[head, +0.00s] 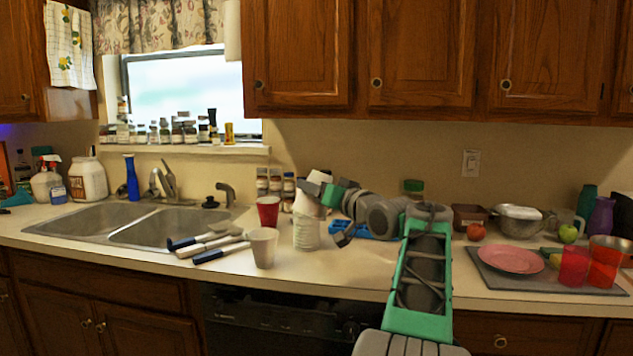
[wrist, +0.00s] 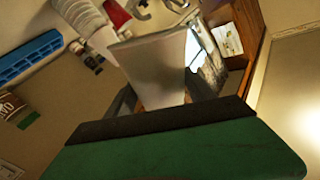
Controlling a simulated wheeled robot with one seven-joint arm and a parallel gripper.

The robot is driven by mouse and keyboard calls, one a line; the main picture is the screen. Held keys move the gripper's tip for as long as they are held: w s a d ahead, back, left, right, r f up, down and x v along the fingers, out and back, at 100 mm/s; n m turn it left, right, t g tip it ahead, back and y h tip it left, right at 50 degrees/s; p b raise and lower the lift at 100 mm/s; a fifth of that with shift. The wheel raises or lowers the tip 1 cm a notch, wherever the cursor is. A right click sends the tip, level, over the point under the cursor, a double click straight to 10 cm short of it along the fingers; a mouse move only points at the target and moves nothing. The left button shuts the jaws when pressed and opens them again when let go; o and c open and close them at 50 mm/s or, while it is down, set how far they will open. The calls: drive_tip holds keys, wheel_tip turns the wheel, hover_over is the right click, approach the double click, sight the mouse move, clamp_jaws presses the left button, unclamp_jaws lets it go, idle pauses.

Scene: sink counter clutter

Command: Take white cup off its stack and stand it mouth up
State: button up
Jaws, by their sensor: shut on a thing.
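My gripper (head: 322,190) is shut on a white cup (head: 308,206), above a ribbed white stack (head: 306,234) on the counter. The held cup looks tilted; I cannot tell whether it touches the stack.
Another white cup (head: 264,248) stands in front left of the stack, with a red cup (head: 268,212) behind it. Blue-handled utensils (head: 210,244) lie by the sink (head: 150,226). A blue rack (head: 375,231) is right of the stack. Counter in front of the rack is clear.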

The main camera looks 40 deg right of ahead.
drive_tip(key=m+p, duration=0.3)
drive_tip(key=shift+d+r+m, duration=0.1)
drive_tip(key=shift+r+m, duration=0.15)
drive_tip(key=shift+m, duration=0.05)
drive_tip(key=w+d+f+m+p, duration=0.1)
drive_tip(key=w+f+m+p, duration=0.1)
drive_tip(key=f+m+p, duration=0.2)
drive_tip(key=w+d+f+m+p, duration=0.2)
drive_tip(key=f+m+p, duration=0.3)
drive_tip(key=f+m, duration=0.6)
drive_tip(key=w+d+f+m+p, duration=0.2)
drive_tip(key=w+f+m+p, duration=0.2)
drive_tip(key=f+m, duration=0.3)
drive_tip(key=shift+w+f+m+p, duration=0.1)
drive_tip(key=shift+f+m+p, duration=0.15)
drive_tip(key=shift+m, duration=1.15)
drive_tip(key=shift+w+f+m+p, duration=0.1)
drive_tip(key=shift+m+p, duration=0.2)
drive_tip(key=shift+m, duration=1.1)
